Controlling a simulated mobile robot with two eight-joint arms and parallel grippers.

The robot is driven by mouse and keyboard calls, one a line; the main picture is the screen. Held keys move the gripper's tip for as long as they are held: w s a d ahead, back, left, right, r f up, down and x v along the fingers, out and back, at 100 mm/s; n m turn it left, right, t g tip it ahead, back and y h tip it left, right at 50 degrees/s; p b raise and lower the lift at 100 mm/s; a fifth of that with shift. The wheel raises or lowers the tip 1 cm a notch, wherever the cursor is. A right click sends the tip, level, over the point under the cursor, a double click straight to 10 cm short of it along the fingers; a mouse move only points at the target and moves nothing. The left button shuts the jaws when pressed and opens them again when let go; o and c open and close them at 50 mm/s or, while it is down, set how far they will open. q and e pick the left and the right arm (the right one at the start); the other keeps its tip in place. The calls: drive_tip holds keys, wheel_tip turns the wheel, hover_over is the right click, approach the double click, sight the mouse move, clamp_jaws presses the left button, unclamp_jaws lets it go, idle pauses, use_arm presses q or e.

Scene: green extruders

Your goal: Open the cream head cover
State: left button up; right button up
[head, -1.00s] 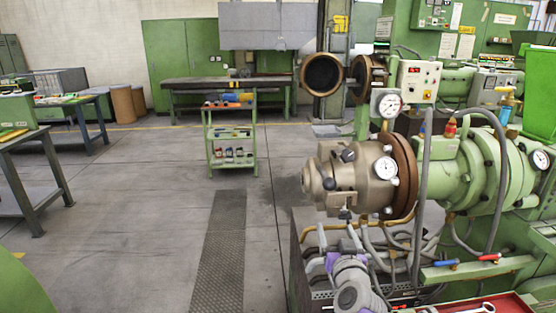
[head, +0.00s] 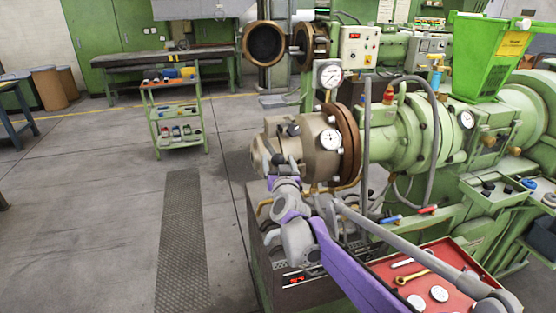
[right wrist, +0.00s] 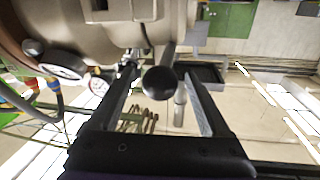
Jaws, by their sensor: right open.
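The cream head cover (head: 285,138) is a beige-brown drum closing the near end of the green extruder, against a brown flange (head: 347,143). Its underside also shows at the top of the right wrist view (right wrist: 105,30). A black ball knob (right wrist: 160,82) on a stem appears between the fingers of my right gripper (right wrist: 158,76) there. The gripper is open, and I cannot tell whether a finger touches the knob. In the head view my right gripper (head: 283,163) is at the cover's lower front, partly hidden by my own wrist. My left gripper is out of view.
A round gauge (head: 330,139) sits on the cover's side, with another gauge (head: 328,73) above. A red tray (head: 430,280) with tools and discs lies under my right arm. A green trolley (head: 177,118) stands back left. The floor left of the extruder is clear.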

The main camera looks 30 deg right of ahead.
drive_tip(key=shift+w, duration=0.2)
clamp_jaws()
idle(0.4)
